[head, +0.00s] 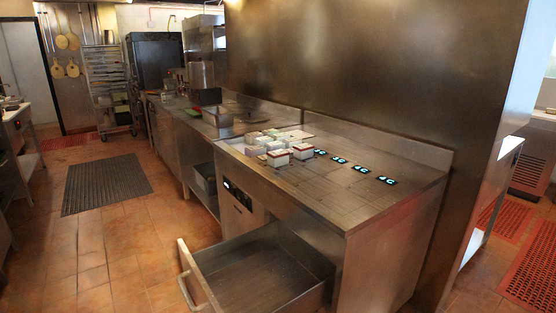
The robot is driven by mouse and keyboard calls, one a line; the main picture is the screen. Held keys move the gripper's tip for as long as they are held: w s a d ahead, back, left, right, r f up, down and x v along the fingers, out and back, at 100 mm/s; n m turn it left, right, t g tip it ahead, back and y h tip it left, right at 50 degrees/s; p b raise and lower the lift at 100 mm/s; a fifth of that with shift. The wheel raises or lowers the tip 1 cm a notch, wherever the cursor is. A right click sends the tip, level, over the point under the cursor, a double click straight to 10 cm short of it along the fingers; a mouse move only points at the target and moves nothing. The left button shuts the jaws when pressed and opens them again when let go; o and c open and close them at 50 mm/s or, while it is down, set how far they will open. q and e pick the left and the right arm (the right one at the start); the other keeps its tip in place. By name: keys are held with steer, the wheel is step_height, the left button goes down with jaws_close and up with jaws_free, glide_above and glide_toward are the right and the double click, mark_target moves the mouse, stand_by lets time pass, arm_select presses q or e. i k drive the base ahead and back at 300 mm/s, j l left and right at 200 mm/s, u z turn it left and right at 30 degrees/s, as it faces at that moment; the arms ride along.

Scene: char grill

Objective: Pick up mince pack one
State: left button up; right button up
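Several small box-shaped packs stand close together on the steel counter (330,205). Two white packs with red edges are at the front of the group: one on the left (277,158) and one on the right (303,151). Paler white and greenish packs (262,142) stand behind and beside them. No label is readable, so I cannot tell which one is mince pack one. Neither of my grippers is in view.
An open, empty steel drawer (262,275) juts out from the counter's front, with its handle (188,288) toward the aisle. Small lit displays (361,169) run along the counter right of the packs. A dark mat (105,184) lies on the tiled floor at left.

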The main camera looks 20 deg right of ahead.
mark_target(277, 158)
steer(key=u, duration=1.2)
steer(key=i+j+u, duration=0.1)
steer(key=u, duration=0.75)
steer(key=i+u, duration=0.2)
steer(key=u, duration=0.2)
steer(key=i+z, duration=0.7)
steer(key=i+j+z, duration=0.2)
steer(key=z, duration=0.15)
steer(key=i+l+z, duration=0.15)
steer(key=i+z, duration=0.6)
steer(key=i+j+z, duration=0.1)
steer(key=i+z, duration=0.35)
steer(key=i, duration=1.45)
steer(key=i+z, duration=0.2)
steer(key=i, duration=0.55)
steer(key=i+j+z, duration=0.15)
steer(key=i, duration=0.55)
steer(key=i+z, duration=0.5)
steer(key=z, duration=0.25)
steer(key=i+j+z, duration=0.2)
steer(key=z, duration=0.15)
